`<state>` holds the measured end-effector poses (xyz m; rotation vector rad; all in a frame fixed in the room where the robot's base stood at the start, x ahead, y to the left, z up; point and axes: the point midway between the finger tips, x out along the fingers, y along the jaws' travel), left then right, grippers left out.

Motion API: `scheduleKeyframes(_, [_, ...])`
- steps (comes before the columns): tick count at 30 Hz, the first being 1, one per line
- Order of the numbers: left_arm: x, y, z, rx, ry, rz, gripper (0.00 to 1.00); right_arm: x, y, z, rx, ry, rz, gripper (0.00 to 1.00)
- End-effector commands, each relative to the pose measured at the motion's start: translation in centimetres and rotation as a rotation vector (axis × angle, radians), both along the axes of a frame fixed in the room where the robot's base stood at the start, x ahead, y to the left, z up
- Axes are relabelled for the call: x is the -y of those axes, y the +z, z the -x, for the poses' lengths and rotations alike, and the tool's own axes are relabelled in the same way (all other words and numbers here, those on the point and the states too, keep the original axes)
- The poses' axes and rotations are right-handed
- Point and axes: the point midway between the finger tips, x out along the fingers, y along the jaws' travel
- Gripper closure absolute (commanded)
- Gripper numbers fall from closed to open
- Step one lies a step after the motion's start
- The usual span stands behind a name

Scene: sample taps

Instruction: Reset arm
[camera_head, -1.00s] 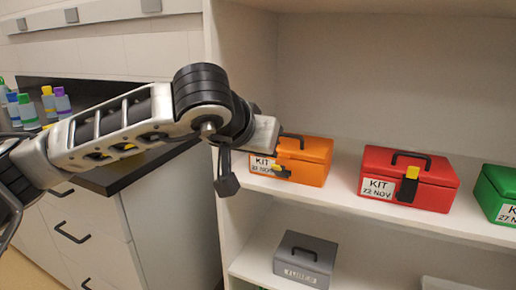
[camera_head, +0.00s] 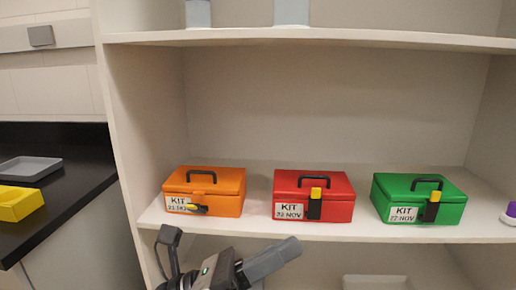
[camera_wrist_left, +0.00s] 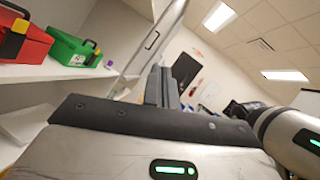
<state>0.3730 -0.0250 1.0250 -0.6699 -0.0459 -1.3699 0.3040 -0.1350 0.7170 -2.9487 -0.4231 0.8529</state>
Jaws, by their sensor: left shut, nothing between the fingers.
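My left gripper (camera_head: 293,246) is at the bottom of the head view, in front of the lower part of the shelf unit. Its fingers are together and point up and to the right, with nothing between them. In the left wrist view its closed fingers (camera_wrist_left: 163,86) stand upright at the middle. Another arm part with a green light shows at the right edge of that view. I cannot make out a right gripper's fingers there, and the head view shows none.
On the middle shelf (camera_head: 240,229) stand an orange kit box (camera_head: 222,185), a red kit box (camera_head: 334,207) and a green kit box (camera_head: 418,191). A dark counter (camera_head: 75,195) at left holds a grey tray (camera_head: 28,169) and a yellow one (camera_head: 17,203). Space above the boxes is free.

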Motion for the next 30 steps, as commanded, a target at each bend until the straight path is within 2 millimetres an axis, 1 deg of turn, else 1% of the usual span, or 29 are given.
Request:
scheduleKeyframes(1, [-1.5,-0.5,-1.3,-0.265,0.025,0.147,1.0,0.0,0.6,0.0,-0.004,-0.001,0.002,0.64])
scheduleKeyframes(2, [-2.6,-1.2,-2.1,-0.421,0.041,0.238,1.0,0.1,0.6,0.0,-0.005,-0.001,0.004,0.64])
scheduleKeyframes(3, [-4.1,-2.6,-3.2,-0.629,0.063,0.362,1.0,0.1,0.7,0.0,-0.008,-0.002,0.005,0.64])
scheduleKeyframes(5, [-6.6,-5.6,-4.4,-0.935,0.1,0.556,1.0,0.1,1.0,0.0,-0.011,-0.002,0.006,0.64])
scheduleKeyframes(6, [-8.2,-8.2,-4.7,-1.135,0.126,0.693,1.0,0.1,1.2,-0.1,-0.012,-0.004,0.006,0.64])
scheduleKeyframes(8, [-10.4,-12.3,-4.4,-1.403,0.17,0.891,1.0,0.1,1.3,-0.1,-0.015,-0.005,0.008,0.64])
scheduleKeyframes(9, [-11.7,-14.9,-3.7,-1.56,0.199,1.018,1.0,0.1,1.4,-0.1,-0.017,-0.006,0.009,0.64])
scheduleKeyframes(11, [-13.2,-18.7,-2.2,-1.761,0.245,1.197,1.0,0.2,1.5,-0.2,-0.02,-0.007,0.011,0.64])
scheduleKeyframes(12, [-14.0,-20.9,-0.9,-1.874,0.274,1.308,1.0,0.2,1.6,-0.2,-0.021,-0.006,0.012,0.64])
scheduleKeyframes(15, [-15.3,-25.3,2.4,-2.088,0.343,1.546,1.0,0.2,1.7,-0.3,-0.023,-0.007,0.015,0.64])
scheduleKeyframes(18, [-16.0,-27.9,5.1,-2.214,0.394,1.713,1.0,0.3,1.5,-0.1,-0.031,-0.007,0.017,0.64])
scheduleKeyframes(19, [-16.1,-28.4,5.6,-2.238,0.404,1.748,1.0,0.3,1.4,-0.1,-0.033,-0.008,0.018,0.64])
scheduleKeyframes(21, [-16.3,-29.2,6.6,-2.274,0.421,1.805,1.0,0.3,1.3,-0.1,-0.036,-0.007,0.019,0.64])
scheduleKeyframes(23, [-16.3,-29.5,6.9,-2.288,0.426,1.828,1.0,0.3,1.3,0.0,-0.036,-0.007,0.019,0.64])
scheduleKeyframes(30, [-16.3,-29.5,7.0,-2.292,0.426,1.83,1.0,0.3,1.3,0.0,-0.036,-0.008,0.02,0.64])
